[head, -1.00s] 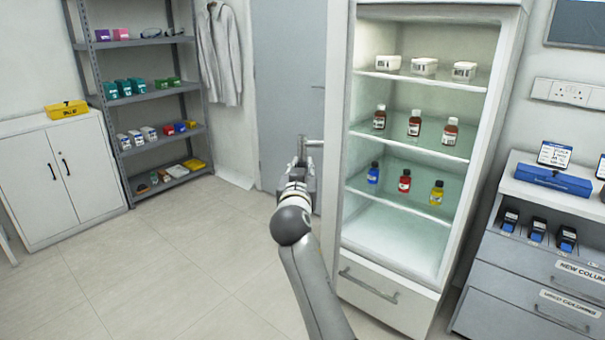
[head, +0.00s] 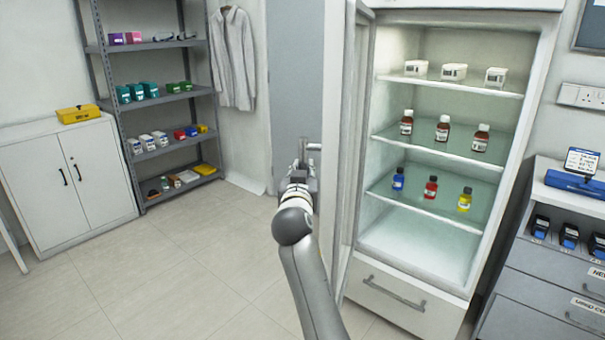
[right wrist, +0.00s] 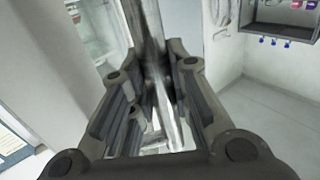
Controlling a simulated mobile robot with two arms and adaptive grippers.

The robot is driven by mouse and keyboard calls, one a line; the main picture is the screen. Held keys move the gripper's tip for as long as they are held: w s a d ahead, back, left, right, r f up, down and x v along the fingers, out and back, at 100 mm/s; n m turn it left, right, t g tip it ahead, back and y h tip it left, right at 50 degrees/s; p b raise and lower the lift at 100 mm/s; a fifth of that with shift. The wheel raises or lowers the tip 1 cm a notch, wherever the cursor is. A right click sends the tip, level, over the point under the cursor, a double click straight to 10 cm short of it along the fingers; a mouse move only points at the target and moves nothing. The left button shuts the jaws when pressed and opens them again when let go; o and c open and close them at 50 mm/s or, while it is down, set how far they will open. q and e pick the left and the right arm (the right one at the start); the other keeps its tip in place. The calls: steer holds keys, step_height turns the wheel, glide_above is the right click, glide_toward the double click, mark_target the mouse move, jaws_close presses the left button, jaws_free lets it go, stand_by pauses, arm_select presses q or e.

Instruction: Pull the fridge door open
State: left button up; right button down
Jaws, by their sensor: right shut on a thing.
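The white fridge (head: 416,198) stands right of centre in the head view. Its door (head: 342,120) stands open, swung out on the left and seen nearly edge-on. The shelves inside are in plain sight. My right gripper (head: 302,170) is at the door's outer side, shut on the metal door handle (head: 312,147). In the right wrist view the handle bar (right wrist: 148,40) runs between the fingers of the right gripper (right wrist: 158,88). My left gripper is not in view.
White boxes (head: 454,72), brown bottles (head: 442,128) and small coloured bottles (head: 431,187) stand on the fridge shelves. A drawer unit (head: 545,290) is at the right. A white cabinet (head: 65,180) and a grey rack (head: 150,99) are at the left. The floor (head: 190,270) between is clear.

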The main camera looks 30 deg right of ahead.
steer(key=c, duration=1.3)
jaws_free()
steer(key=shift+v, duration=3.75)
